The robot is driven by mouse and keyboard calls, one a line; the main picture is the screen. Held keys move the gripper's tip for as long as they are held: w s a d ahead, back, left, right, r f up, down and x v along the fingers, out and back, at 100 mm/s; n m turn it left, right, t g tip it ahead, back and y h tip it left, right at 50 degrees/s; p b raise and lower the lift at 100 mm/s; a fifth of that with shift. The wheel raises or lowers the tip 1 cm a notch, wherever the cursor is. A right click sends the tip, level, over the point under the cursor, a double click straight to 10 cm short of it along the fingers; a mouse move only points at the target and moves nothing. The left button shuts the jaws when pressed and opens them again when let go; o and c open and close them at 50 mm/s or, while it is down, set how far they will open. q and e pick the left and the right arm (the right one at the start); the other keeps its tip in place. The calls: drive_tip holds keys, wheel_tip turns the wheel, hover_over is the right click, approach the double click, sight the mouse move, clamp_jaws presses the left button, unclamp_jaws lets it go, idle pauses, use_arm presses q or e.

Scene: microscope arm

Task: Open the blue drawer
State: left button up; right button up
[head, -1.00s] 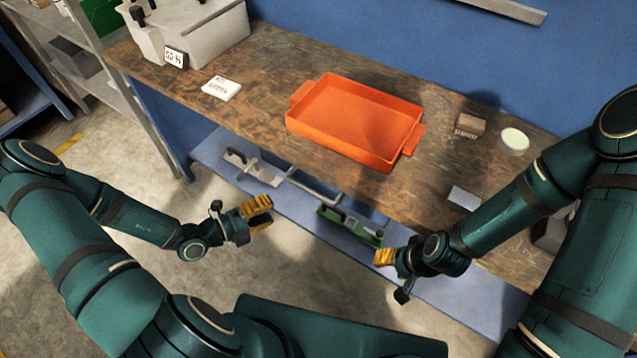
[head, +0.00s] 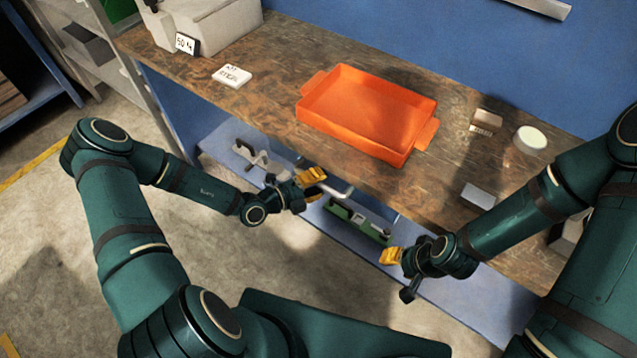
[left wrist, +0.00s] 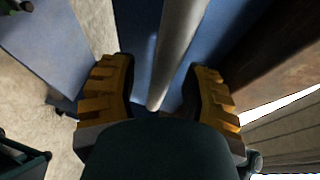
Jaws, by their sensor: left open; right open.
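The blue drawer is under the front edge of the workbench; its blue front (left wrist: 140,35) fills the background in the left wrist view. Its grey bar handle (head: 340,190) shows just beyond my left fingertips in the head view. My left gripper (head: 313,178) is open with yellow fingers. In the left wrist view the handle (left wrist: 178,50) runs between the two open fingers; I cannot tell whether they touch it. My right gripper (head: 391,256) is open and empty, in front of the bench to the right.
An orange tray (head: 365,105) stands on the wooden bench (head: 270,100). A brown box (head: 486,121), a round white-topped item (head: 530,138) and a grey block (head: 478,196) lie to its right. The lower blue shelf (head: 440,285) holds a green item (head: 355,220) and grey tools.

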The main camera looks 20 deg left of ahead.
use_arm(q)
clamp_jaws()
drive_tip(key=s+a+p, duration=0.2)
drive_tip(key=s+a, duration=0.2)
drive_tip(key=s, duration=0.7)
drive_tip(key=s+a+p, duration=0.3)
drive_tip(key=s+a, duration=0.1)
drive_tip(key=s, duration=0.8)
drive_tip(key=shift+a+p, duration=0.15)
drive_tip(key=shift+p, duration=0.15)
drive_tip(key=shift+s, duration=0.1)
unclamp_jaws()
